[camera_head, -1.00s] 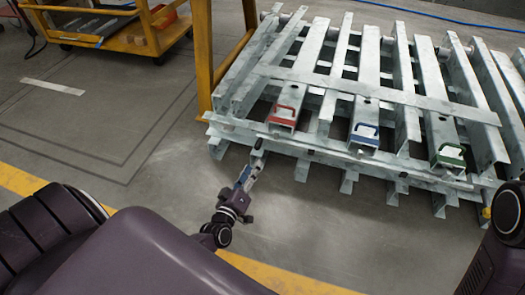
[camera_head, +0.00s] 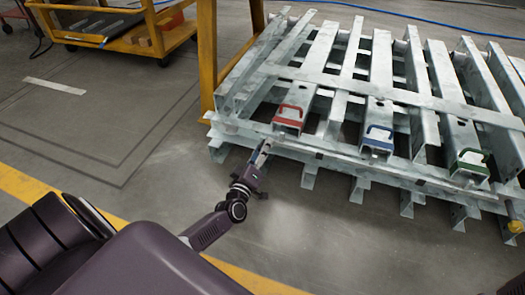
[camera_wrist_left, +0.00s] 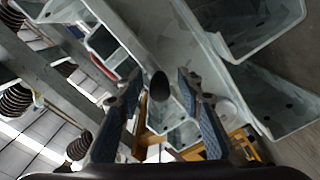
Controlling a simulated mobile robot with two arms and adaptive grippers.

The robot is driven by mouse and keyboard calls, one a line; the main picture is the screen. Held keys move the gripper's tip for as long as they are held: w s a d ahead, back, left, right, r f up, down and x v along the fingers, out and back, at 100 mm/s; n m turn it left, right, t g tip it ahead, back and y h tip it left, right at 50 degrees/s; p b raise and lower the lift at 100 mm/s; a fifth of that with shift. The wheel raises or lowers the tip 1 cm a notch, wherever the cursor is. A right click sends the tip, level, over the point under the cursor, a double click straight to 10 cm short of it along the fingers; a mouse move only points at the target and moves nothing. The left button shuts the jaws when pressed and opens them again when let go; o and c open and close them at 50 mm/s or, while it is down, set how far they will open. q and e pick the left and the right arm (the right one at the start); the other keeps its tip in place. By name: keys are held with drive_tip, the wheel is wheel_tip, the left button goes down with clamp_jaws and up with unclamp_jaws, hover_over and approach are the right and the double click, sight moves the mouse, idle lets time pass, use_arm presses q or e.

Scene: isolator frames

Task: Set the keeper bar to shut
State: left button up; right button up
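The galvanized steel frame stack (camera_head: 330,153) fills the right of the head view. I cannot tell for sure which part is the keeper bar. My left gripper (camera_head: 262,150) is at the front edge of the stack, below and left of the red handle. In the left wrist view the left gripper (camera_wrist_left: 158,80) is open, with a dark rounded knob (camera_wrist_left: 160,87) seen between its fingers; contact cannot be told. My right gripper is out of view.
A yellow post (camera_head: 207,55) stands close to the stack's left corner. A yellow cart (camera_head: 150,40) with items is at the back left. The floor in front of the stack is clear, with a yellow line (camera_head: 25,186) across it. A blue cable lies behind.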

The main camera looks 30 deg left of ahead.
use_arm(q)
clamp_jaws()
idle(0.3)
drive_tip(key=shift+s+a, duration=0.25)
drive_tip(key=shift+a, duration=0.95)
drive_tip(key=shift+s+a, duration=0.25)
drive_tip(key=shift+a, duration=0.95)
unclamp_jaws()
drive_tip(key=shift+a, duration=0.15)
drive_tip(key=shift+s+d, duration=0.15)
drive_tip(key=shift+d, duration=0.05)
